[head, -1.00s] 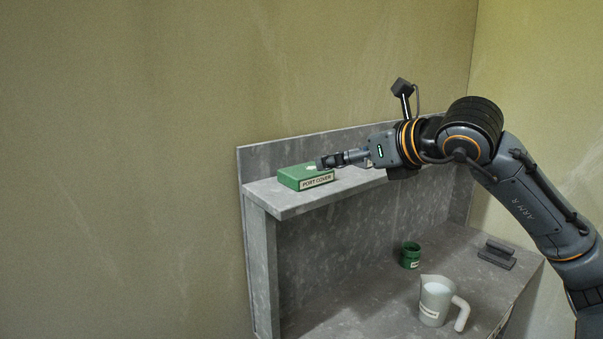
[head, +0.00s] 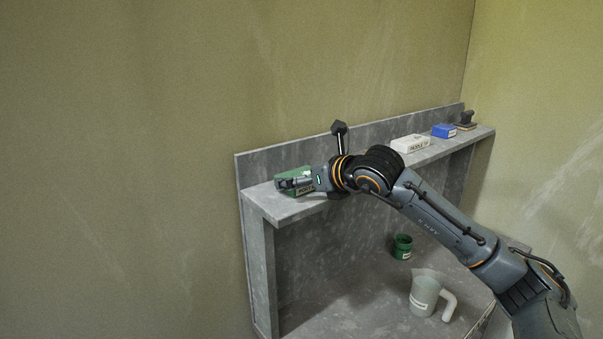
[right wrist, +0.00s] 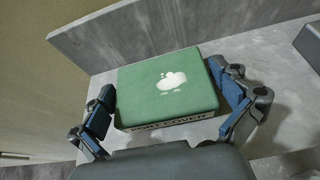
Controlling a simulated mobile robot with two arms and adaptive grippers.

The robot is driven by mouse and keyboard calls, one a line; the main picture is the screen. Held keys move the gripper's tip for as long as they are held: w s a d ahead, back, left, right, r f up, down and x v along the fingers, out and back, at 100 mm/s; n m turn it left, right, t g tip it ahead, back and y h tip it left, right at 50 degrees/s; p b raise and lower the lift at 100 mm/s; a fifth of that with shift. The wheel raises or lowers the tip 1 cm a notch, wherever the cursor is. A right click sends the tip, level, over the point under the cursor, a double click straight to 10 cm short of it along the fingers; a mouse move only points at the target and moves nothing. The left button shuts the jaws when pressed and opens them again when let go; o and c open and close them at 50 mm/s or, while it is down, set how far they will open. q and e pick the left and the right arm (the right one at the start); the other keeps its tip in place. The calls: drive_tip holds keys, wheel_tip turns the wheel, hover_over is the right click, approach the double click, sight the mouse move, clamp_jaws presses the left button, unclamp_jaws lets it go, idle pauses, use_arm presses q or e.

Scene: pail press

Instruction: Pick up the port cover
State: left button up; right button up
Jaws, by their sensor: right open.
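The port cover (head: 291,175) is a green box with a white mark on top and a label on its front side. It lies on the upper shelf (head: 281,207) near its left end, partly hidden by my right gripper (head: 294,183) in the head view. In the right wrist view the port cover (right wrist: 168,87) sits between the two blue-padded fingers of my open right gripper (right wrist: 171,112). One finger is at its left side and one at its right; I cannot tell whether they touch it. My left gripper is not in view.
Further right on the shelf are a white labelled box (head: 411,143), a blue box (head: 444,131) and a dark handled block (head: 465,121). A green jar (head: 402,247) and a grey jug (head: 425,291) stand on the lower surface. A back panel (head: 262,164) rises behind the shelf.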

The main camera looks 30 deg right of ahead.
drive_tip(key=shift+s, duration=0.1)
drive_tip(key=c, duration=0.9)
drive_tip(key=shift+c, duration=0.3)
drive_tip(key=shift+r, duration=0.15)
